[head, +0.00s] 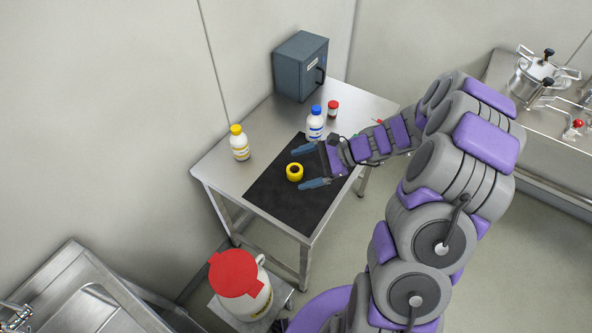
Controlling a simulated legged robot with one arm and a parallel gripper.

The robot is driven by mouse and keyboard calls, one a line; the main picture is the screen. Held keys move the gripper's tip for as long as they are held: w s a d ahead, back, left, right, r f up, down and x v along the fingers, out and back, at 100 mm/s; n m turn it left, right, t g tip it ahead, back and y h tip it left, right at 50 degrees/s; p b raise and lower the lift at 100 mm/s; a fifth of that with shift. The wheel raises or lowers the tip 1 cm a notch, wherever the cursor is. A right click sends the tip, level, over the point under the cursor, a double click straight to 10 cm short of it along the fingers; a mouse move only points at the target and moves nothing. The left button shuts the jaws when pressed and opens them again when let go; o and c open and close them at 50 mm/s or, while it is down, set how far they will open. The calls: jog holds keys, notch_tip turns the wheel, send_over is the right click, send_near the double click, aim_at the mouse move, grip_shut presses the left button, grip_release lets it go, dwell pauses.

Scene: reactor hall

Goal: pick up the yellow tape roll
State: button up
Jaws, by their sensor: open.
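The yellow tape roll (294,173) lies flat on a black mat (283,205) on the steel table, its dark centre hole facing up. My gripper (309,168) reaches in from the right with its two blue-grey fingers apart. The fingers point left, one toward the back and one toward the front. The roll shows near the fingertips, roughly level with the gap between them. No contact shows, and I cannot tell the gripper's exact height above the mat.
A blue-capped bottle (315,123) stands close behind the gripper, with a small red-lidded jar (333,108) beyond it. A yellow-capped bottle (239,143) stands at the table's left. A grey box (300,66) is at the back. The front of the mat is clear.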

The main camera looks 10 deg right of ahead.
jog(key=w+d+f+m+t, duration=0.4)
jog(key=d+f+m, duration=0.2)
jog(key=d+f, duration=0.15)
jog(key=m+t+h+p, duration=0.1)
jog(key=m+t+h, duration=0.1)
jog(key=m, duration=0.2)
send_near(298, 170)
jog(key=b+x, duration=0.1)
jog(key=x, duration=0.4)
jog(key=shift+a+r+b, duration=0.1)
jog(key=shift+b, duration=0.2)
jog(key=shift+w+a, duration=0.25)
jog(key=shift+w, duration=0.1)
jog(key=x, duration=0.2)
jog(key=b+x, duration=0.1)
jog(key=x, duration=0.2)
jog(key=shift+s+d+f, duration=0.1)
jog(key=shift+s+f, duration=0.1)
jog(key=shift+f, duration=0.15)
jog(key=shift+w+a, duration=0.15)
jog(key=shift+a, duration=0.2)
